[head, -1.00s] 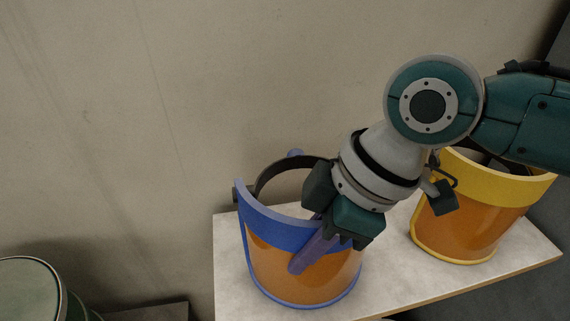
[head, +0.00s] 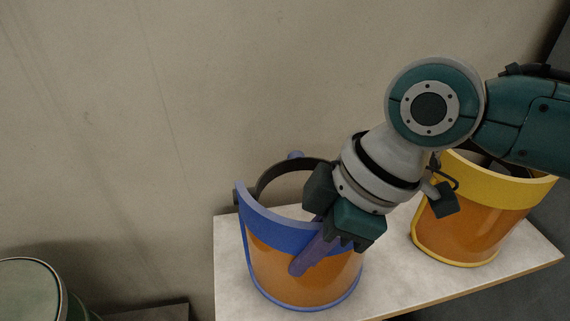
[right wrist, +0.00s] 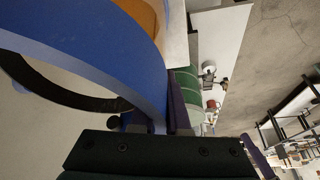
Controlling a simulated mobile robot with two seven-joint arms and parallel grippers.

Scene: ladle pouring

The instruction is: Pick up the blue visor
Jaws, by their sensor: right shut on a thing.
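The blue visor (head: 270,234), with a blue brow band, a clear orange shield and a dark headband, stands upright on the pale shelf (head: 228,285). My right gripper (head: 318,240) is shut on the visor's brow band at its right side, with a purple finger showing in front of the shield. In the right wrist view the blue band (right wrist: 95,45) runs close in front of the gripper, beside a purple finger (right wrist: 178,105). The far finger is partly hidden in the head view. My left gripper is not in view.
A yellow visor (head: 470,215) with an orange shield stands on the shelf to the right, partly behind my right arm. A wall rises behind the shelf. A green drum-like object (head: 30,290) is at the lower left. The shelf's front edge is bare.

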